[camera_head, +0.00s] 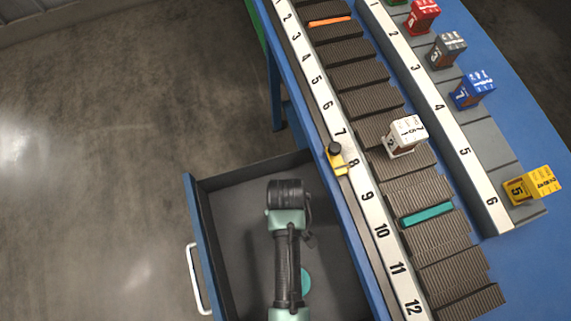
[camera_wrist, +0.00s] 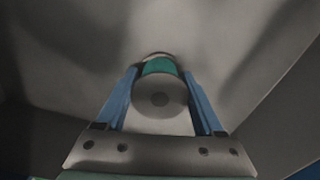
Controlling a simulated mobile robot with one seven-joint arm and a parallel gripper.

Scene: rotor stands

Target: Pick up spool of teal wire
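In the wrist view, the two blue fingers of my gripper (camera_wrist: 160,72) stand on either side of a spool with a round grey end face (camera_wrist: 160,98) and a band of teal wire (camera_wrist: 159,66) behind it. The fingers are apart, with narrow gaps seeming to show beside the spool; contact is hard to judge in the dim light. In the head view, a round teal piece (camera_head: 306,281), likely the spool, shows in the open drawer, partly covered by my arm. My gripper itself is not clear in the head view.
The drawer (camera_head: 232,230) has raised walls and a white handle (camera_head: 196,278). Beside it is a numbered rack holding an orange strip (camera_head: 330,21), a teal strip (camera_head: 427,215) and a white block (camera_head: 408,134). A yellow block (camera_head: 531,186) and several others stand farther right.

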